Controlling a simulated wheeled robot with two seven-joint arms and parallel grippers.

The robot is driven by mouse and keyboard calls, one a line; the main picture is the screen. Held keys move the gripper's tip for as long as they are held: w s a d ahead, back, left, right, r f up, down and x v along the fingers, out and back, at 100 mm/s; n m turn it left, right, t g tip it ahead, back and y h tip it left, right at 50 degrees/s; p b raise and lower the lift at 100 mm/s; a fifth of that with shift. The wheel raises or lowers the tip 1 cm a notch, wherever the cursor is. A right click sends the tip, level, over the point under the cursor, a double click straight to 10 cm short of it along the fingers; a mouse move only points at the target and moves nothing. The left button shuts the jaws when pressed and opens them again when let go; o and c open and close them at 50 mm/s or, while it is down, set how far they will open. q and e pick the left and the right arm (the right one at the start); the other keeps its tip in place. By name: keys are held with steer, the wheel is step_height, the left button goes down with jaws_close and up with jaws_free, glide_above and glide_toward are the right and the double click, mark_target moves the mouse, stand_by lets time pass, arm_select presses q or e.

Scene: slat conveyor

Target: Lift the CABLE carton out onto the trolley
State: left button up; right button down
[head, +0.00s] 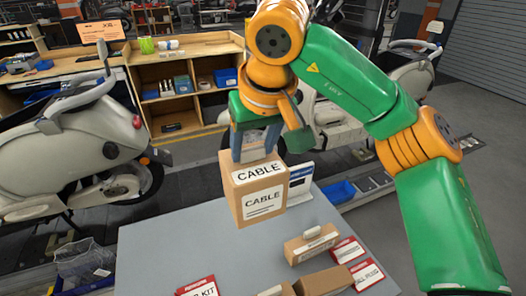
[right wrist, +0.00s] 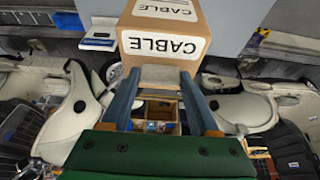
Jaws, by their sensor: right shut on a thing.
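The CABLE carton (head: 256,192) is a brown box with white CABLE labels on its top and front. My right gripper (head: 255,150) comes down from above and is shut on the carton near its top. The carton appears held above a grey flat top (head: 165,250); I cannot tell whether that top is the trolley. In the right wrist view the carton (right wrist: 165,45) sits at the ends of the two blue-grey fingers (right wrist: 163,95). My left gripper is not in view.
On the grey top lie a brown carton (head: 311,245), red-and-white cards (head: 348,250) and a KIT card (head: 198,288). A white device with a screen (head: 300,180) stands behind. Pale scooters (head: 75,145) stand beyond.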

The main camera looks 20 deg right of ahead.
mark_target(260, 161)
steer(key=f+b, duration=0.1)
steer(key=f, duration=0.1)
steer(key=f+b, duration=0.2)
steer(key=w+d+f+b, duration=0.1)
steer(key=f, duration=0.1)
steer(key=shift+d, duration=0.1)
steer(key=f+b, duration=0.6)
steer(key=b, duration=0.1)
steer(key=shift+s+a+f, duration=0.1)
steer(key=shift+s+a, duration=0.05)
steer(key=shift+a, duration=0.05)
step_height(260, 161, down, 10)
steer(key=b, duration=0.7)
steer(key=shift+f+b, duration=0.15)
steer(key=shift+b, duration=0.25)
steer(key=shift+s+f, duration=0.1)
steer(key=shift+s, duration=0.05)
steer(key=shift+f, duration=0.1)
steer(key=shift+f+b, duration=0.3)
steer(key=shift+f, duration=0.15)
